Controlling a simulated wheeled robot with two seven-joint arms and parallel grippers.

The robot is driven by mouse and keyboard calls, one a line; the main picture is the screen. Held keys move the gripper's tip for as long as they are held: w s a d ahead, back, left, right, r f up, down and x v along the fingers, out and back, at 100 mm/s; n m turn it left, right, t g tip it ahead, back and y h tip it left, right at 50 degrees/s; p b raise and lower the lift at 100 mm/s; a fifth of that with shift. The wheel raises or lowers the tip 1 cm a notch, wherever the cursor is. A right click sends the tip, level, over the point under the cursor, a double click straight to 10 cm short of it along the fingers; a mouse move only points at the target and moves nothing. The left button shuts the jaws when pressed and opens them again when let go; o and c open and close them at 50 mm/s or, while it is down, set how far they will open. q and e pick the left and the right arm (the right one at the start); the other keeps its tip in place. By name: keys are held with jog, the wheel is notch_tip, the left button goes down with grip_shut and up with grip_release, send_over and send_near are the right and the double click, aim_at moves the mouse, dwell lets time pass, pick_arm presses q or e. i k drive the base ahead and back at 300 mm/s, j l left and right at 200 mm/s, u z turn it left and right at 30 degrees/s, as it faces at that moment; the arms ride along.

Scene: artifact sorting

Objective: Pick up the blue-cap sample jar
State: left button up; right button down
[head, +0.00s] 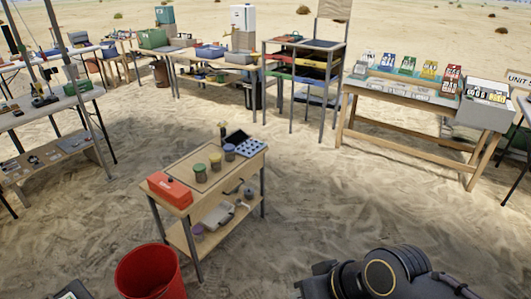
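Several small jars are on a wooden cart. On its top (183,178), three stand in a slanting row. The farthest one (229,153) has a bluish cap, with a tint between blue and purple. The middle jar (215,162) has a yellowish cap and the nearest jar (200,172) a greenish cap. Another jar (197,233) with a purplish cap stands on the lower shelf. A dark arm of mine shows at the bottom right, well apart from the cart. Neither gripper's fingers can be made out in the head view.
On the cart are a red box (170,189), a dark tray (237,137) and a pale board with round spots (251,147). A red bucket (151,273) stands at its near left. Tables with gear line the back; sand right of the cart is clear.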

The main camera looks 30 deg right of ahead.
aim_at(230, 157)
jog(key=z, duration=0.6)
jog(key=i+l, duration=0.15)
jog(key=l, duration=0.25)
jog(key=i+l, duration=0.2)
jog(key=l, duration=0.2)
jog(key=i+l, duration=0.15)
jog(key=l, duration=0.25)
jog(key=i+l, duration=0.15)
jog(key=l, duration=0.2)
jog(key=i, duration=1.65)
jog(key=i+j, duration=0.45)
jog(key=i, duration=0.15)
jog(key=l+z, duration=0.05)
